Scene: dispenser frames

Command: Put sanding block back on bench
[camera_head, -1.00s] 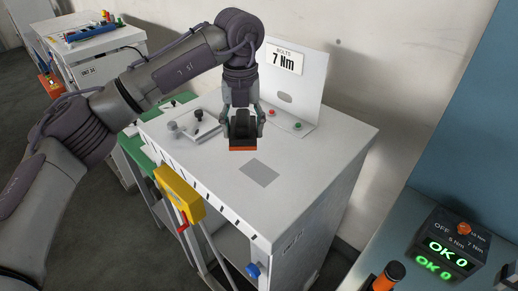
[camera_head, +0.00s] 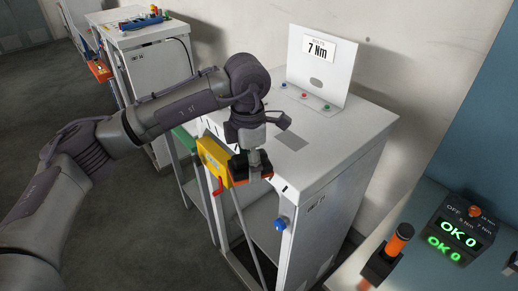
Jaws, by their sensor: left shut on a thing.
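My left gripper (camera_head: 262,164) is shut on the sanding block (camera_head: 240,167), a dark block with an orange underside. It holds the block at the front edge of the white bench (camera_head: 335,135), in front of the yellow box (camera_head: 211,157) on the bench's front. The gripper partly hides the block, and I cannot tell whether the block touches the bench or the box. A grey rectangular patch (camera_head: 291,140) lies on the bench top behind the gripper. My right gripper is not in view.
An upright plate with a "7 Nm" sign (camera_head: 318,50) and small coloured buttons stands at the bench's back. At right, a display box (camera_head: 461,227) reads "OK 0" beside an orange-handled tool (camera_head: 398,240). Another white cabinet (camera_head: 160,70) stands at the back left.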

